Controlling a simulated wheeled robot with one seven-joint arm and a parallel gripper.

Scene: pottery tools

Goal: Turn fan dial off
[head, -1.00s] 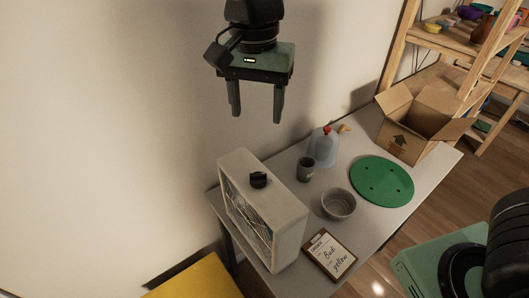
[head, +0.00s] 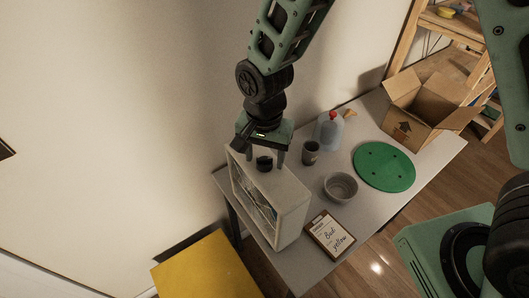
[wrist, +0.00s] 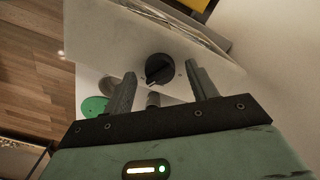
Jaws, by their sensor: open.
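The fan (head: 280,205) is a pale box standing on the left end of the grey table, with its grille facing left. Its black dial (head: 264,163) sits on the top face. In the wrist view the dial (wrist: 159,68) is a round black knob with a ridge, just beyond and between my fingertips. My gripper (head: 263,160) is open and points down over the fan's top, its fingers either side of the dial in the head view. In the wrist view my gripper (wrist: 162,75) has a clear gap between its fingers. I cannot tell whether a finger touches the dial.
On the table (head: 278,262) are a dark cup (head: 311,152), a grey bowl (head: 340,186), a clipboard (head: 330,234), a green disc (head: 384,167), a clear bottle with a red cap (head: 329,130) and an open cardboard box (head: 425,110). A yellow surface (head: 205,268) lies front left. The wall is close behind.

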